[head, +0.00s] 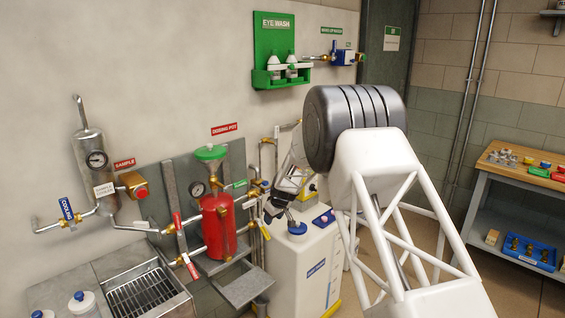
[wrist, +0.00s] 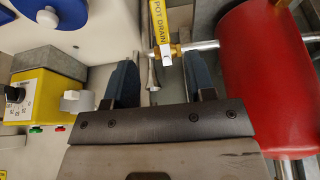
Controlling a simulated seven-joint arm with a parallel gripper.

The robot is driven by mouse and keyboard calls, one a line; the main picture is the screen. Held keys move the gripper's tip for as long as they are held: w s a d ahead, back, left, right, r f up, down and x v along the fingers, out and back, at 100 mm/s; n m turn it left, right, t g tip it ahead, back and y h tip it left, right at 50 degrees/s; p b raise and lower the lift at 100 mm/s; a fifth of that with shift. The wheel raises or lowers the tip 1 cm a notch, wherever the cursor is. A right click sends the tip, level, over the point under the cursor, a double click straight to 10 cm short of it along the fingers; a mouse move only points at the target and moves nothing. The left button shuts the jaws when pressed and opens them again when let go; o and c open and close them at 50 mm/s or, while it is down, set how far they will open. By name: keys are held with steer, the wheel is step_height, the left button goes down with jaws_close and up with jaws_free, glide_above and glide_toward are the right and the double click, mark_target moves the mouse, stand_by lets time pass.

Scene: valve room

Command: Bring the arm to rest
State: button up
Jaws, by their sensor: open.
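My gripper (wrist: 155,85) is open in the wrist view, its two dark blue fingers apart with nothing held between them. Beyond the fingers is a valve with a yellow handle marked "POT DRAIN" (wrist: 161,25). In the head view my gripper (head: 270,208) is small and partly hidden by my arm, beside the white tank and right of the red dosing pot (head: 217,225). The red pot also shows at the right of the wrist view (wrist: 265,75). I cannot tell from these views whether a fingertip touches anything.
A white tank (head: 300,262) stands below my gripper, with a yellow pump box (wrist: 45,95) near the left finger. A steel sink (head: 145,295), a sample cooler (head: 93,150) and pipes line the wall at left. A workbench (head: 530,172) stands at far right.

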steer(key=s+d+r+m, duration=0.1)
steer(key=s+d+r, duration=0.4)
steer(key=s+r, duration=0.45)
steer(key=s+d+r+m+h, duration=0.1)
steer(key=s+d+r+m, duration=0.1)
steer(key=s+d+r, duration=0.5)
steer(key=s+d+r+m, duration=0.1)
steer(key=s+d+r, duration=0.1)
steer(key=s+r, duration=0.9)
steer(key=s+d+m+h, duration=0.1)
steer(key=s+d, duration=0.3)
steer(key=s, duration=1.5)
steer(key=s+d+f+m+h, duration=0.1)
steer(key=s+d+m, duration=0.3)
steer(key=s, duration=1.6)
steer(key=shift+s+d+g, duration=0.15)
steer(key=shift+d+g, duration=0.15)
steer(key=shift+d, duration=0.4)
